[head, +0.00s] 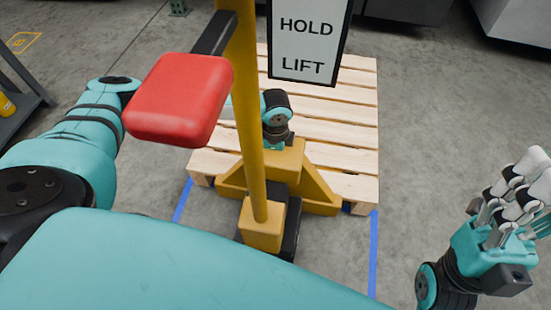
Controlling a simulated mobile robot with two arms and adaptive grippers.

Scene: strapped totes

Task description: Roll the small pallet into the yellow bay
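The small pallet (340,125) is pale slatted wood and lies flat on the floor, centre and right of centre. A yellow pallet jack (322,193) with an upright yellow post stands at its near end. The jack's forks are not visible. A yellow floor outline (22,42) shows at the far left, possibly the yellow bay. My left arm reaches behind the post. Its wrist shows over the pallet, but its fingers are hidden. My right gripper (513,198) is at the right, fingers up, apart from the pallet and jack. I see nothing in it, but its opening is unclear.
A red pad (180,98) and a "HOLD LIFT" sign (307,38) are in front of the pallet. Blue tape lines (374,255) mark the floor around it. A dark rack (18,95) stands left, grey bins (515,20) at the back right. Floor right of the pallet is clear.

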